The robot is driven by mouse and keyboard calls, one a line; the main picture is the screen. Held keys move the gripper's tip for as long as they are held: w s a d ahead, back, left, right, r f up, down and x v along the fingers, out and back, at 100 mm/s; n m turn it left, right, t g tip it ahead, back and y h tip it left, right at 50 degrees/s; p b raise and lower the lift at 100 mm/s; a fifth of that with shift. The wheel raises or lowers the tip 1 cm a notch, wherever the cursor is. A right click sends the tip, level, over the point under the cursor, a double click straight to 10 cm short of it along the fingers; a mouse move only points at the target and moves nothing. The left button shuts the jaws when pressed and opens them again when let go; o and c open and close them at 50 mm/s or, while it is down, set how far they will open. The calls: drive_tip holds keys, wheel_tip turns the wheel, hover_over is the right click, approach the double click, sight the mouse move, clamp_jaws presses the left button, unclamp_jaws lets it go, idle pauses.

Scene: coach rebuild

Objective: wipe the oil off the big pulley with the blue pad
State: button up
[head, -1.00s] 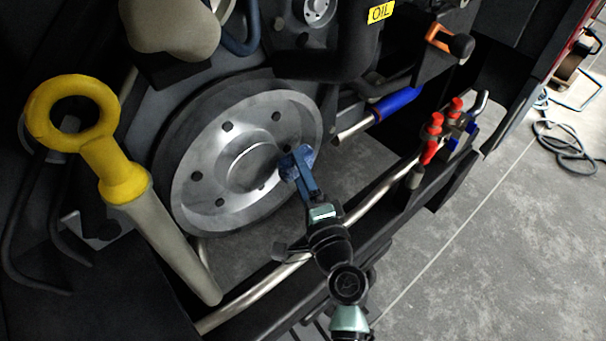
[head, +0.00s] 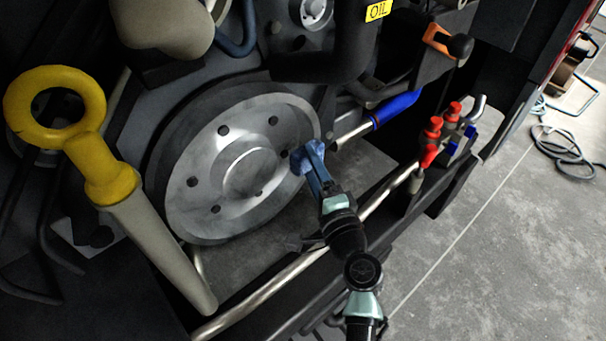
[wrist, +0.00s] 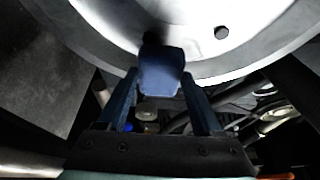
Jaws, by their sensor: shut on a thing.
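The big pulley (head: 205,170) is a silver-grey disc with a raised hub and several holes, mounted upright in the engine bay. Cloudy darker patches show on its face; I cannot tell oil from shading. My gripper (head: 312,170) is shut on the blue pad (head: 302,158) and holds it at the pulley's right rim. In the wrist view the pad (wrist: 161,74) sits between the two blue fingers and overlaps the pulley's rim (wrist: 215,72). A dark patch shows just above the pad there. Whether the pad touches the metal is unclear.
A yellow ring-handled dipstick (head: 105,165) stands at left. A blue-handled tool (head: 397,108) and red-capped valves (head: 432,140) are at right. A metal rail (head: 270,290) runs below the pulley. A dark hose (head: 340,50) hangs above. Open floor (head: 500,250) lies right.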

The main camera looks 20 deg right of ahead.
sight(293, 158)
drive_tip(key=shift+w, duration=0.15)
drive_tip(key=shift+a, duration=0.1)
drive_tip(key=shift+s+a+r+p, duration=0.1)
drive_tip(key=shift+s+a+p, duration=0.15)
drive_tip(key=shift+a, duration=0.8)
drive_tip(key=shift+s+a+p, duration=0.15)
drive_tip(key=shift+s+a, duration=0.1)
drive_tip(key=shift+a, duration=0.8)
wheel_tip(293, 158, up, 3)
drive_tip(key=shift+r+p, duration=0.1)
drive_tip(key=shift+p, duration=1.15)
drive_tip(key=shift+d+b, duration=0.3)
drive_tip(key=shift+d, duration=0.1)
clamp_jaws()
drive_tip(key=shift+w+d+f+b, duration=0.1)
drive_tip(key=shift+w+d+b, duration=0.1)
drive_tip(key=shift+d, duration=0.35)
drive_tip(key=shift+w+d+f+b, duration=0.15)
drive_tip(key=shift+d+b, duration=0.1)
drive_tip(key=shift+d, duration=0.35)
drive_tip(key=shift+w+d+b, duration=0.15)
drive_tip(key=shift+d+b, duration=0.05)
drive_tip(key=shift+d, duration=0.35)
drive_tip(key=shift+s+a+f+p, duration=0.1)
drive_tip(key=shift+s+a+p, duration=0.25)
drive_tip(key=shift+a, duration=0.55)
drive_tip(key=shift+s+a+p, duration=0.15)
drive_tip(key=shift+s+a, duration=0.35)
drive_tip(key=shift+a, duration=0.35)
drive_tip(key=shift+s+d, duration=0.1)
